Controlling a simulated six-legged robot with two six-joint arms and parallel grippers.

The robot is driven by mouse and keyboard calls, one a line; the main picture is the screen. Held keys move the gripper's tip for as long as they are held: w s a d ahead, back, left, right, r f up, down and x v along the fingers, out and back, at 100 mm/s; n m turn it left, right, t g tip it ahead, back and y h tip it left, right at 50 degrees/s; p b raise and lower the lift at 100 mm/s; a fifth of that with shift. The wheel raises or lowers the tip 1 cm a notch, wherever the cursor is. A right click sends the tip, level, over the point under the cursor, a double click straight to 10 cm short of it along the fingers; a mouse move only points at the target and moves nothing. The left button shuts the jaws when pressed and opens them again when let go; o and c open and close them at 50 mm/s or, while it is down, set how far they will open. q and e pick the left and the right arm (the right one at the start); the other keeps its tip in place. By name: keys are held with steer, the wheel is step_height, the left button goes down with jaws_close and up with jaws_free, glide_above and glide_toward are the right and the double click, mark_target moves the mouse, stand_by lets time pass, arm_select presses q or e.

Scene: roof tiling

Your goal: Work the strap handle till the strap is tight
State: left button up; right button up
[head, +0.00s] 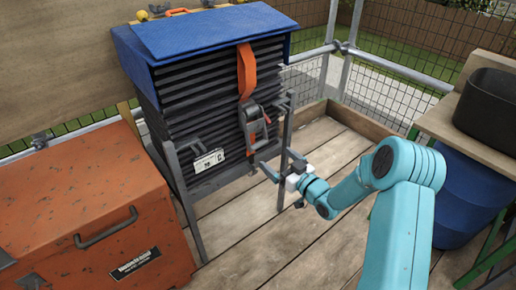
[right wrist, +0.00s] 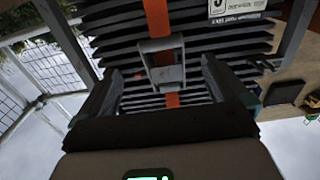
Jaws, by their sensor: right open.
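A stack of dark tiles (head: 195,110) stands in a grey metal rack under a blue cover. An orange strap (head: 246,72) runs down its front and also shows in the right wrist view (right wrist: 157,18). On the strap sits a grey ratchet with its strap handle (head: 257,128). My right gripper (head: 274,158) is open and empty, just in front of and below the handle. In the right wrist view the handle (right wrist: 162,62) lies between the two spread fingers, with a gap on each side. I cannot tell how tight the strap is. My left gripper is not in view.
A white label (head: 208,160) hangs on the tile front. A rack post (head: 286,150) stands close right of the ratchet. An orange chest (head: 85,205) is at left. A blue barrel (head: 460,195) and black tub (head: 488,108) are at right. Plank floor in front is clear.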

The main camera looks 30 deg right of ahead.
mark_target(260, 146)
steer(key=w, duration=0.3)
steer(key=w+b, duration=0.1)
steer(key=w, duration=0.2)
steer(key=w+a+b, duration=0.1)
steer(key=w, duration=0.3)
steer(key=shift+w, duration=0.1)
